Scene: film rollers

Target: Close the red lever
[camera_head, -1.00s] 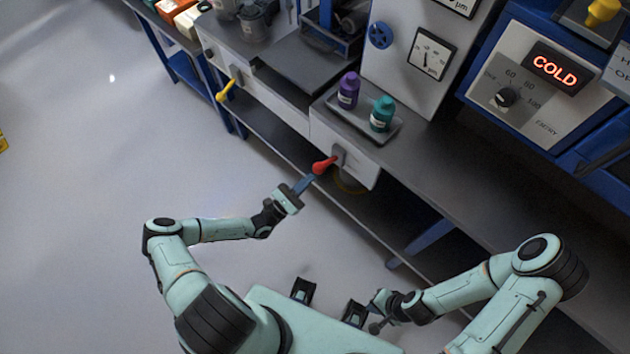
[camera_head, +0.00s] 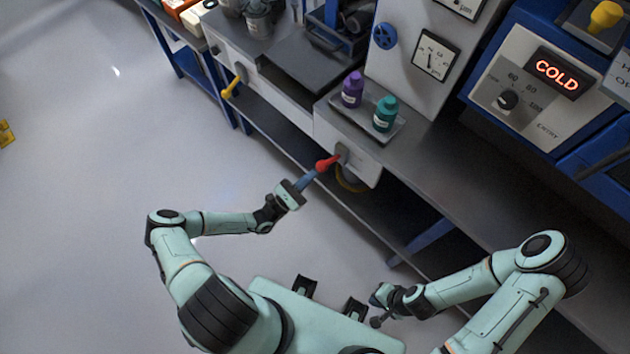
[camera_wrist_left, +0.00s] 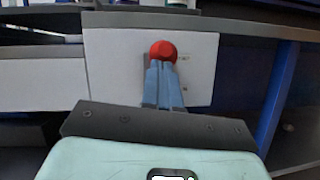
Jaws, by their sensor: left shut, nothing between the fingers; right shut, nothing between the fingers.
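The red lever (camera_head: 328,163) sticks out from a grey mount on the white front panel (camera_head: 362,166) of the bench, below the tray with the bottles. My left gripper (camera_head: 314,174) is shut, with its blue-grey fingertips at the lever's free end. In the left wrist view the lever's round red end (camera_wrist_left: 163,49) shows just beyond the fingertips (camera_wrist_left: 160,66). They look close to touching it, but I cannot tell whether they touch. The fingers partly hide the lever's mount there. My right gripper (camera_head: 378,321) is shut and empty, low beside my body, far from the lever.
A yellow lever (camera_head: 231,88) sits on another white panel further left. A tray (camera_head: 398,129) with a purple bottle (camera_head: 352,89) and a teal bottle (camera_head: 386,113) stands on the bench above. A yellow ring-like thing (camera_head: 350,182) shows under the panel.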

